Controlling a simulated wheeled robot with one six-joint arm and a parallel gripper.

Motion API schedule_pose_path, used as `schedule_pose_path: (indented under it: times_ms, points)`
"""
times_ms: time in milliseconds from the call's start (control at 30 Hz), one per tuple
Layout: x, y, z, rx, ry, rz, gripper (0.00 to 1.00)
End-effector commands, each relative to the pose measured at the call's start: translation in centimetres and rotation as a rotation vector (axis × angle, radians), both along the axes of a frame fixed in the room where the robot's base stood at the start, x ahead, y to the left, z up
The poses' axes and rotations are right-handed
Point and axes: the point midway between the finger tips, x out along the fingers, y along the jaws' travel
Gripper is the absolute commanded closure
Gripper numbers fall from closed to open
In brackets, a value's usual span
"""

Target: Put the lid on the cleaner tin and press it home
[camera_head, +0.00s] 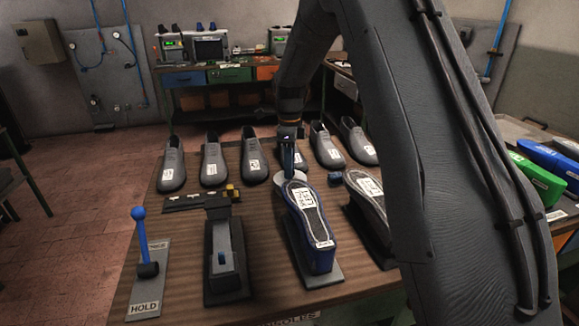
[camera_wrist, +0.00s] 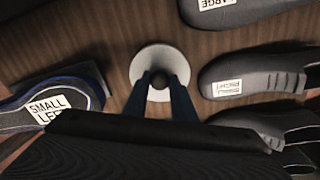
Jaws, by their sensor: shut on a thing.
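My gripper (camera_head: 288,170) points down between the shoe row and the blue-sided sole form. In the wrist view its two blue fingers (camera_wrist: 159,88) are shut on a dark round knob (camera_wrist: 159,80). The knob sits at the middle of a pale grey round disc, which looks like the lid (camera_wrist: 160,54). The disc also shows in the head view (camera_head: 279,178), partly hidden by my gripper and the sole form. I cannot make out the tin; whether it is under the disc is hidden. I cannot tell whether the disc touches anything below.
The blue sole form (camera_head: 318,243) on its stand is close in front of my gripper. Several grey shoes (camera_head: 213,160) line the table's (camera_head: 180,235) back. A blue-knobbed lever (camera_head: 142,240) and a dark press-like stand (camera_head: 224,255) are at left.

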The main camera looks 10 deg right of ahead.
Motion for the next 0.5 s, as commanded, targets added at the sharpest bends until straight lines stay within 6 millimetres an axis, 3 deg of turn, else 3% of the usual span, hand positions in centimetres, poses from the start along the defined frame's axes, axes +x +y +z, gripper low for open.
schedule_pose_path:
  times_ms: [300, 333, 400, 500]
  points:
    - [-0.05, 0.00, -0.22, 0.000, 0.002, 0.000, 0.89]
    - [-0.06, 0.00, -0.22, 0.000, 0.002, 0.000, 0.73]
    - [-0.07, 0.01, -0.23, 0.000, 0.002, 0.000, 0.61]
    - [-0.05, 0.00, -0.18, 0.000, 0.002, 0.000, 0.54]
